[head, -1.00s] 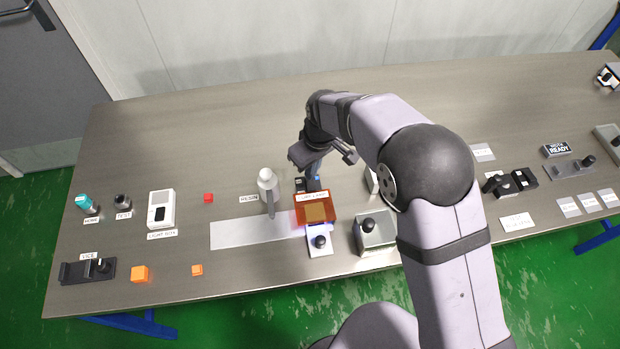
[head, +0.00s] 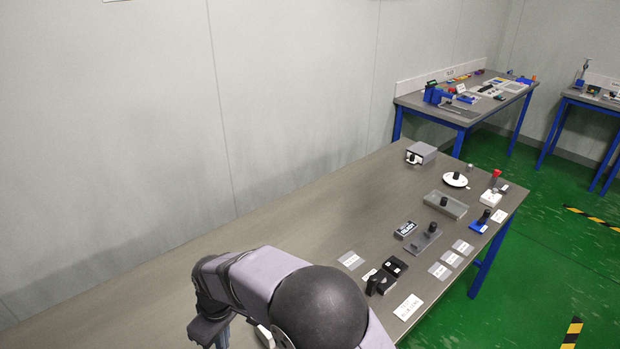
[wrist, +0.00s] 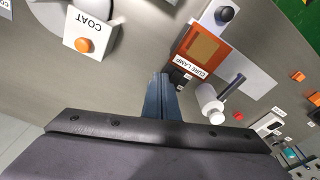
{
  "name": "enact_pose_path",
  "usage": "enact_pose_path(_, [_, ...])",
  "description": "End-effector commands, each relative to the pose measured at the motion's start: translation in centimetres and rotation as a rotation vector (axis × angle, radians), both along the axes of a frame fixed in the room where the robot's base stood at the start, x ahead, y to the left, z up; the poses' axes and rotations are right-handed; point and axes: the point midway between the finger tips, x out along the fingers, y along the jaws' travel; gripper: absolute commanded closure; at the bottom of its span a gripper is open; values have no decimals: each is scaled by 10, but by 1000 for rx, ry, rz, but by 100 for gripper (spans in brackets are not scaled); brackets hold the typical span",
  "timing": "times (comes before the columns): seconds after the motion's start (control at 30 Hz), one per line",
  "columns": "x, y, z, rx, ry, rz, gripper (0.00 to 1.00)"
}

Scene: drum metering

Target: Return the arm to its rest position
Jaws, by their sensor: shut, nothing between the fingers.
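My gripper (wrist: 163,92) shows in the wrist view with its two dark fingers together and nothing between them. It hangs above the metal table beside the orange cure lamp (wrist: 203,45). The white resin dispenser (wrist: 208,100) is right of the fingertips in that view. A white box labelled COAT (wrist: 88,32) with an orange button is at upper left. In the head view my arm is at the bottom edge, and the fingertips are cut off or hidden there.
In the head view, the right part of the table (head: 340,215) holds a black switch unit (head: 388,275), a sign block (head: 405,229), a grey tray (head: 445,204) and a white disc (head: 454,180). The back left stretch is bare. Another blue-legged bench (head: 465,105) stands beyond.

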Motion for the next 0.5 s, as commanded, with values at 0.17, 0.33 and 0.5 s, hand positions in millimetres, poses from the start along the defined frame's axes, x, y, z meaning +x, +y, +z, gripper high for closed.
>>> enact_pose_path(0.17, [25, -104, 28, -21, 18, -261, 100])
enact_pose_path(0.33, [14, -219, 49, -43, 44, -562, 100])
enact_pose_path(0.5, [-30, -309, 57, -62, 73, -841, 100])
